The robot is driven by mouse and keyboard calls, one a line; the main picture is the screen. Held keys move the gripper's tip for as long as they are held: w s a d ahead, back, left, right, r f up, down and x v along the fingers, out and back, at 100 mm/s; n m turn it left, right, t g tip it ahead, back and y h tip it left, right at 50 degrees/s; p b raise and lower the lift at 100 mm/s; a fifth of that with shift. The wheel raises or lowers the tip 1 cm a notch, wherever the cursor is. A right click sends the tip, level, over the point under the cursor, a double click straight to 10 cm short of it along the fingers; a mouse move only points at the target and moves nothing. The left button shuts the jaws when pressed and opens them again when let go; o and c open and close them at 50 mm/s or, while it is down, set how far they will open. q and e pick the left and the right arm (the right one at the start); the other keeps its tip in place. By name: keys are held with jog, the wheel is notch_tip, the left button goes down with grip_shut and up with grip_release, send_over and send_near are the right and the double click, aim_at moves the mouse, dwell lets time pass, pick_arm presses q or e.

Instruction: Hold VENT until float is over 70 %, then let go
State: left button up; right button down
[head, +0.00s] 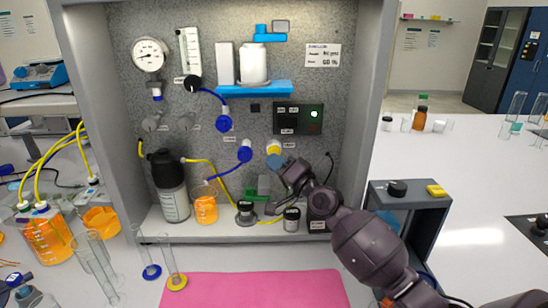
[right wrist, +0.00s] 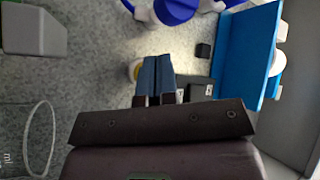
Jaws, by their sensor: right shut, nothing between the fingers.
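My right gripper (head: 276,160) is shut and empty, its blue fingertips at the lower edge of a yellow round knob (head: 274,147) on the rig's back panel. I cannot tell whether they touch. The label beside this knob is too small to read, so I cannot tell if it is VENT. In the right wrist view the shut blue fingers (right wrist: 155,75) point at the panel and partly hide a pale round part (right wrist: 134,70). A clear upright scale tube (head: 190,48) is at the upper left; its float cannot be made out. A white display label (head: 323,55) is too blurred to read surely. My left gripper is out of view.
A black box (head: 298,119) with a lit green lamp is above the gripper. Blue valves (head: 224,122) and a blue shelf (head: 254,88) with a white vessel are nearby.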

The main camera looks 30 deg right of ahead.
aim_at(274, 151)
dwell(0.8)
dwell(0.9)
jog(key=shift+w, duration=0.1)
jog(key=shift+w+d+b, duration=0.25)
jog(key=shift+w+b, duration=0.05)
jog(key=shift+w, duration=0.05)
dwell(0.4)
jog(key=shift+w, duration=0.2)
dwell(0.4)
jog(key=shift+w+d, duration=0.1)
jog(key=shift+d, duration=0.05)
jog(key=shift+w+d+b, duration=0.1)
jog(key=shift+w+b, duration=0.1)
jog(key=shift+b, duration=0.2)
jog(key=shift+r, duration=0.1)
dwell(1.0)
